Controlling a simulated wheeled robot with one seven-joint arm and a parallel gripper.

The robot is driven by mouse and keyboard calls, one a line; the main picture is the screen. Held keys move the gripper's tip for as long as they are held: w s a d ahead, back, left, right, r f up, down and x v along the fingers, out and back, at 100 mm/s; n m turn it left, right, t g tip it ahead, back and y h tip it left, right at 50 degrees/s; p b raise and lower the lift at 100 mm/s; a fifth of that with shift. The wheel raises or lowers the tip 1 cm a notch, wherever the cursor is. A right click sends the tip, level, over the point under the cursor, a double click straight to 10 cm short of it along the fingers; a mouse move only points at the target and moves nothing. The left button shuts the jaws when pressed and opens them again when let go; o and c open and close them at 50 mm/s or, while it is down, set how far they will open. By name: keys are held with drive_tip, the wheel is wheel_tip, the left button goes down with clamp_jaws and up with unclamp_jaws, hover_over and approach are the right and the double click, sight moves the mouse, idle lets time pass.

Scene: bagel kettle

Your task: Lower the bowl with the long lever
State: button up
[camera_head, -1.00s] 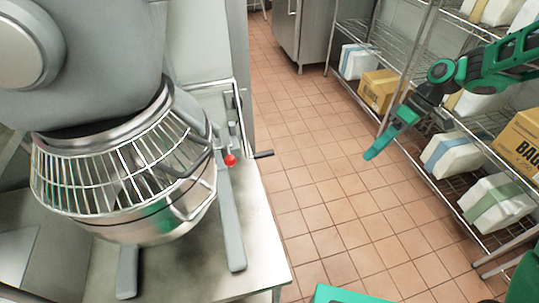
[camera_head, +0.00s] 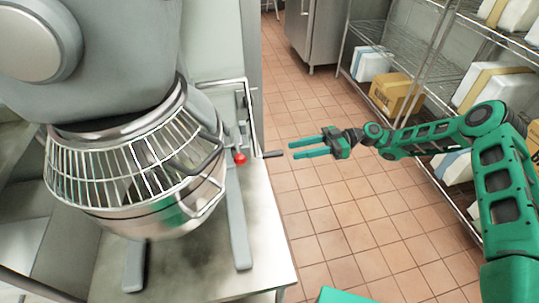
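The steel bowl (camera_head: 150,222) of a big grey mixer (camera_head: 115,60) sits under a wire guard (camera_head: 110,180) at the left. On the mixer's right side a thin metal lever (camera_head: 250,112) runs down to a dark handle (camera_head: 272,154) that sticks out to the right. A shorter lever with a red knob (camera_head: 240,158) is just left of it. My gripper (camera_head: 293,150) is just right of the dark handle in the picture, pointing left at it. Its two green fingers are apart with nothing between them. I cannot tell its depth relative to the handle.
The mixer stands on a steel table (camera_head: 262,225). Tiled floor (camera_head: 330,215) lies open to the right of it. Wire shelves with boxes (camera_head: 397,92) line the right side, behind my arm. A steel cabinet (camera_head: 313,35) stands at the back.

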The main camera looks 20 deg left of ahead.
sight(259, 156)
drive_tip(key=shift+y, duration=0.3)
drive_tip(key=x, duration=1.1)
drive_tip(key=shift+a, duration=0.15)
drive_tip(key=shift+c, duration=0.5)
